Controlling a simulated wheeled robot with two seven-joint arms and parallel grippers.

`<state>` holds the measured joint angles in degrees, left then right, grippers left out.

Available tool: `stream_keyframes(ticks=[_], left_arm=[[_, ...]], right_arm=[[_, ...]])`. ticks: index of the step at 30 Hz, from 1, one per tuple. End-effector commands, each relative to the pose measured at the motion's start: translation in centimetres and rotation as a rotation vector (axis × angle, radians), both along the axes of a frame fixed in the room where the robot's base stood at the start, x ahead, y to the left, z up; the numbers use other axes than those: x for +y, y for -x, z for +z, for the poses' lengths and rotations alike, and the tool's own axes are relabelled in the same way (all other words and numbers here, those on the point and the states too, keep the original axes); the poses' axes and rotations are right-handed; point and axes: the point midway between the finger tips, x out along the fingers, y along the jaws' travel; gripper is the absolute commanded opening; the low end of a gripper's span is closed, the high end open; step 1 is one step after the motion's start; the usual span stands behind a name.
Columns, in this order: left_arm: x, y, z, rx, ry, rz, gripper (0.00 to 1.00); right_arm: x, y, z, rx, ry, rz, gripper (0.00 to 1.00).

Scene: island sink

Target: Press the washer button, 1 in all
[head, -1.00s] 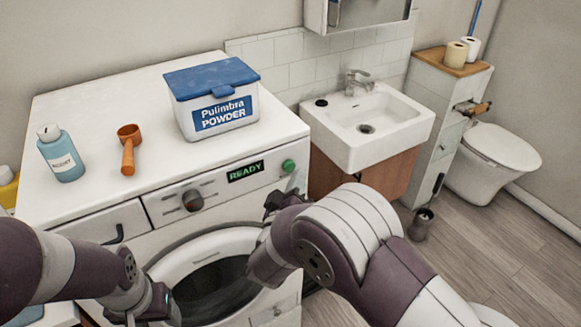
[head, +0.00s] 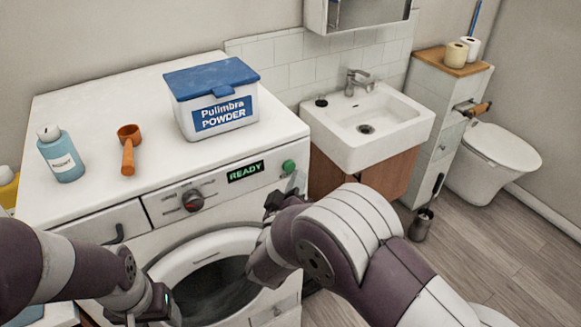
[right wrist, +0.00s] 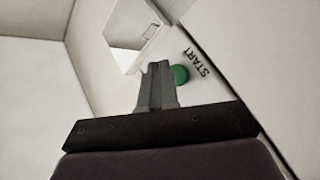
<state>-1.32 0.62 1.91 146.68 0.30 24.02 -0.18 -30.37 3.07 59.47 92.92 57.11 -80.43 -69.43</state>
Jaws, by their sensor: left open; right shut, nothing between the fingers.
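The washer (head: 85,103) stands at the left, its display (head: 245,172) reading READY. Its round green button (head: 289,166) is at the right end of the front panel. In the right wrist view the green button (right wrist: 181,74) sits beside the word START, partly hidden by my fingers. My right gripper (right wrist: 158,68) is shut and empty, its tips just left of the button in that view; I cannot tell whether they touch. In the head view it (head: 293,183) is just below the button. My left gripper (head: 166,303) is open and empty, low before the washer door (head: 165,268).
On the washer top are a blue bottle (head: 62,156), an orange scoop (head: 128,155) and a powder box (head: 215,112). A dial (head: 193,200) is left of the display. A sink (head: 385,140) stands right of the washer.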

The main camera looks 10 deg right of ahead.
Motion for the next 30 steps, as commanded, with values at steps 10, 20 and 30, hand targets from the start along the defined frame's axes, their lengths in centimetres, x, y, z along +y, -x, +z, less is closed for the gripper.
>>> stream_keyframes(ticks=[10, 20, 30], left_arm=[[0.0, 0.0, 0.0, 0.0, 0.0, 0.0, 0.66], [0.0, 0.0, 0.11, 0.0, 0.0, 0.0, 0.66], [0.0, 0.0, 0.16, 0.0, 0.0, 0.0, 0.66]], right_arm=[[0.0, 0.0, 0.0, 0.0, 0.0, 0.0, 0.0], [0.13, -0.37, 0.04, 0.0, 0.0, 0.0, 0.0], [0.29, -0.81, 0.02, 0.0, 0.0, 0.0, 0.0]])
